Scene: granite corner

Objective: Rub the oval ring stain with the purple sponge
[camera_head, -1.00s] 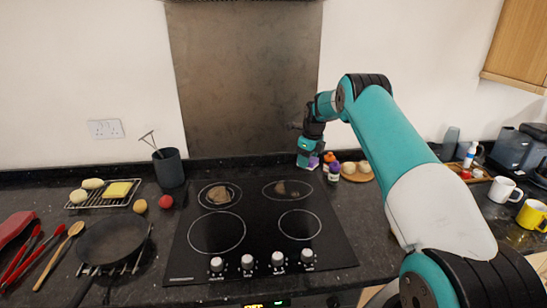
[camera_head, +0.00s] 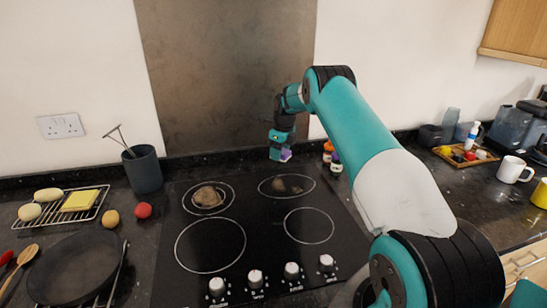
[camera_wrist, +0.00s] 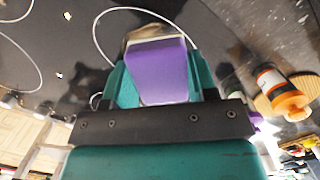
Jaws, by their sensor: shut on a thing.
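The purple sponge (camera_head: 285,155) is held in my gripper (camera_head: 280,157), and its purple face fills the space between the teal fingers in the wrist view (camera_wrist: 158,72). The oval ring (camera_head: 260,184) is at the back right of the black hob, with a dull brown stain (camera_head: 287,186) inside it. In the head view my gripper is just above the ring's far edge in the picture, apart from the stain. The wrist view shows a brownish patch (camera_wrist: 148,33) partly hidden behind the sponge. A second, lighter brown stain (camera_head: 207,196) is in the back left ring.
Bottles (camera_head: 335,162) stand close to the right of my gripper, one with an orange cap (camera_wrist: 285,100). The metal splashback (camera_head: 225,80) rises behind the hob. A black pan (camera_head: 75,268), wire rack (camera_head: 90,207) and dark utensil pot (camera_head: 143,170) stand left.

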